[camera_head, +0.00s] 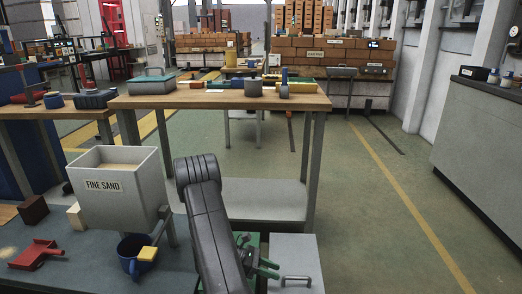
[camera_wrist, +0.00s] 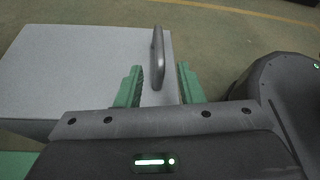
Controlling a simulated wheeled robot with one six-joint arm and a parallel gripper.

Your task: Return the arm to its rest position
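My arm (camera_head: 208,222) reaches forward and down past the right end of the near bench in the head view. My gripper (camera_head: 264,258) has green fingers and is also in the wrist view (camera_wrist: 158,86). Its fingers are apart, with nothing clamped between them. A grey box or cabinet top (camera_head: 290,252) with a bar handle (camera_head: 297,281) lies just right of the gripper. In the wrist view the handle (camera_wrist: 157,58) appears in line with the gap between the fingers, touching neither visibly. How far it is from the fingertips I cannot tell.
The near bench (camera_head: 100,260) holds a bin marked FINE SAND (camera_head: 112,200), a blue mug (camera_head: 133,257) with a yellow block at its rim, a red scoop (camera_head: 36,254) and wooden blocks. A wooden table (camera_head: 200,100) stands behind. The floor (camera_head: 370,220) at right is clear.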

